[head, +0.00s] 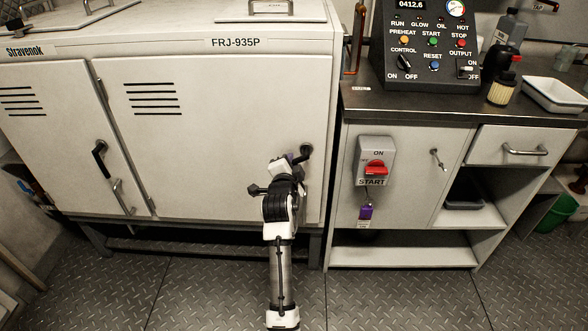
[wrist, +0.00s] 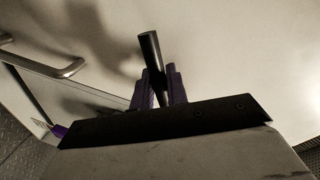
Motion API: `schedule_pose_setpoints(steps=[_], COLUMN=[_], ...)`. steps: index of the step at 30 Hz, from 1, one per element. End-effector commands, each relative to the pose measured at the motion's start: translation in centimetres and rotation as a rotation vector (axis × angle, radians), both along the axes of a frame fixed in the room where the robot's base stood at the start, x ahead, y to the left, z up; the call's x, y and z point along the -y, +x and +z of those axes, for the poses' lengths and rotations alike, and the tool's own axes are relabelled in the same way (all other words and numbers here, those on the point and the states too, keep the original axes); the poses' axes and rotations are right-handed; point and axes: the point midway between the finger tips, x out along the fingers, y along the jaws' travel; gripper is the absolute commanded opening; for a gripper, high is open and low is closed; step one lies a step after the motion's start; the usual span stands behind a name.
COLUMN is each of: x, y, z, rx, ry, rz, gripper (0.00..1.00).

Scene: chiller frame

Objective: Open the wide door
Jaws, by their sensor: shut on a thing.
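The wide door (head: 200,150) is the broad white panel with vent slots under the FRJ-935P label. It looks closed, flush with the cabinet front. Its black handle (head: 305,153) sits near the right edge, partly hidden by my gripper. In the head view my gripper (head: 292,160) is at this handle, with its fingertips mostly hidden. In the wrist view the dark handle bar (wrist: 150,50) stands between the purple fingers of my gripper (wrist: 160,90), which is shut on it. The pale door surface (wrist: 230,50) lies close behind.
A narrower door (head: 45,130) with a black handle (head: 99,158) is on the left. To the right stand a counter (head: 450,115), a control box (head: 430,50) and a red switch (head: 375,167). The metal plate floor (head: 190,285) in front of the cabinet is clear.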

Motion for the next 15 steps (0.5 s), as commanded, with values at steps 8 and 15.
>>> schedule_pose_setpoints(steps=[8, 15], x=[-0.4, -0.5], y=[0.1, 0.1], z=[1.3, 1.9], rx=[0.005, 0.006], ry=[0.228, 0.359], rz=[0.001, 0.001], gripper=[0.00, 0.00])
